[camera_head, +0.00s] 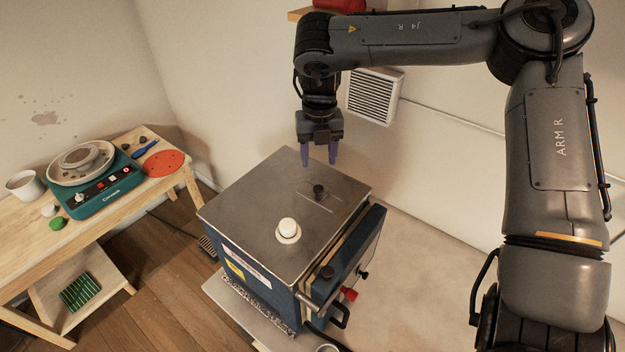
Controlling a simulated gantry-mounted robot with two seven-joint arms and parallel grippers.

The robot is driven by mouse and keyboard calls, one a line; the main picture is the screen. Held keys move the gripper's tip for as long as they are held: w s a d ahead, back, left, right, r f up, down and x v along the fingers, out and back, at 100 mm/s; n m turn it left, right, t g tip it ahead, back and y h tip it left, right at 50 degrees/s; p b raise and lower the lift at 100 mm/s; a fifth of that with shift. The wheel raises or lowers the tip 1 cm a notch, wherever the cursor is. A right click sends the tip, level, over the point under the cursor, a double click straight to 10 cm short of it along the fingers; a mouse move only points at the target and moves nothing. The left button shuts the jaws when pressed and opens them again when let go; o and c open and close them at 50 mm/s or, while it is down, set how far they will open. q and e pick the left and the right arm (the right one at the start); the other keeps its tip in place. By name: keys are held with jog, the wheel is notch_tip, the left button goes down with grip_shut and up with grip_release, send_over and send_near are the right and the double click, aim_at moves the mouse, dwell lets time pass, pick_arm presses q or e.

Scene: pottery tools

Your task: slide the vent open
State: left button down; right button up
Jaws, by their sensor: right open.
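The vent is a small flat slide with a dark knob (319,190) on the metal top of the blue kiln (252,215). A white rounded plug (288,229) sits on the same top, nearer to me. My right gripper (319,159) points down with its purple fingers apart and nothing between them. In the picture it is just above the dark knob, toward the back edge of the kiln top, and looks clear of it. The exact height is hard to tell. My left gripper is not in view.
A wooden table (112,205) at the left holds a teal pottery wheel (104,190), a white cup (25,185) and a red disc (163,163). A white louvred box (372,95) is on the back wall. The kiln's front has a handle and a red knob (349,294).

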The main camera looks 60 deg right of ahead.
aim_at(319, 187)
notch_tip(319, 187, down, 9)
jog(key=shift+s+f+p, duration=0.1)
jog(key=shift+p, duration=0.45)
grip_shut()
